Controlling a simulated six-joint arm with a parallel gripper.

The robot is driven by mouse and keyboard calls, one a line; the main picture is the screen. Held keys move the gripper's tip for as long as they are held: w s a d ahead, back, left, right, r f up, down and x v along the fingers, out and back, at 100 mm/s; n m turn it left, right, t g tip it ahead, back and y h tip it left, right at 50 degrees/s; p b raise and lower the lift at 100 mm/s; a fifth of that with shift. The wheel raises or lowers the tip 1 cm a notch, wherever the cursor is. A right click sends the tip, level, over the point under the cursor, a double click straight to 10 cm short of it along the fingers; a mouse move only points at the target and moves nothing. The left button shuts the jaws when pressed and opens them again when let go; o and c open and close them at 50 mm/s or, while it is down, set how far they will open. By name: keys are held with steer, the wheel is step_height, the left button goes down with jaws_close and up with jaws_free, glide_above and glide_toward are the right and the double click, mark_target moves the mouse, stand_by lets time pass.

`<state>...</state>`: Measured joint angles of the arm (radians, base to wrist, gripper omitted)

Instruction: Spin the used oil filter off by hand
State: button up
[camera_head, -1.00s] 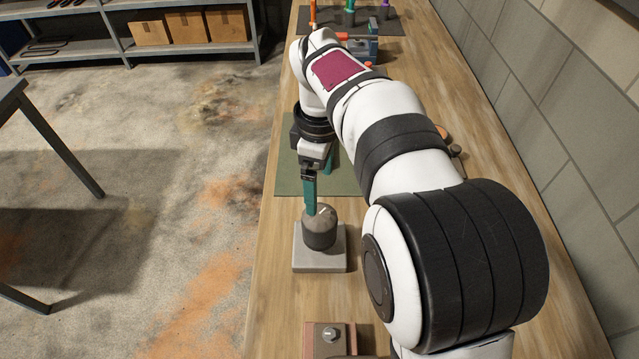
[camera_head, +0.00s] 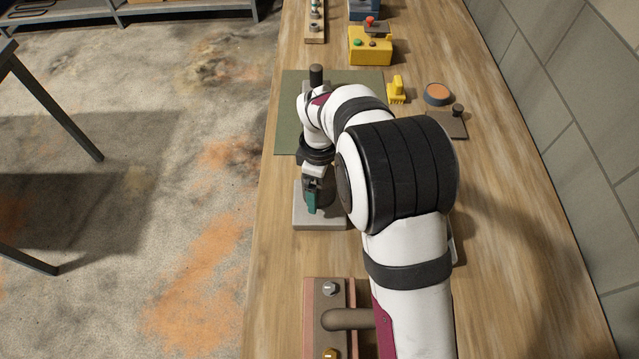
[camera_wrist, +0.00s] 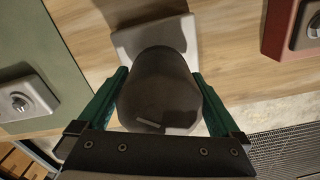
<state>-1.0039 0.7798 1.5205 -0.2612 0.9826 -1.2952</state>
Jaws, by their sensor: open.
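The used oil filter (camera_wrist: 160,85) is a dark grey-brown rounded can in the wrist view. It stands on a light grey block (camera_head: 303,222) on the bench. A pale line mark shows on the filter's near end. My gripper (camera_wrist: 160,74) has two green fingers, open, one on each side of the filter. Whether either finger touches it I cannot tell. In the head view my gripper (camera_head: 312,207) points down over the block and hides most of the filter.
A green mat (camera_head: 286,125) lies beyond the block. A reddish block with bolts (camera_head: 312,310) is nearer. Yellow items (camera_head: 370,46), an orange-topped disc (camera_head: 437,94) and a dark plate (camera_head: 446,125) lie on the bench. A wall runs along the right.

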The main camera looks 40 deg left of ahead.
mark_target(320, 186)
steer(key=c, duration=1.5)
steer(key=n, duration=0.3)
steer(key=shift+w+r+n, duration=0.1)
steer(key=shift+n, duration=2.2)
steer(key=o, duration=1.2)
steer(key=shift+n, duration=0.4)
steer(key=c, duration=0.9)
steer(key=shift+r, duration=2.3)
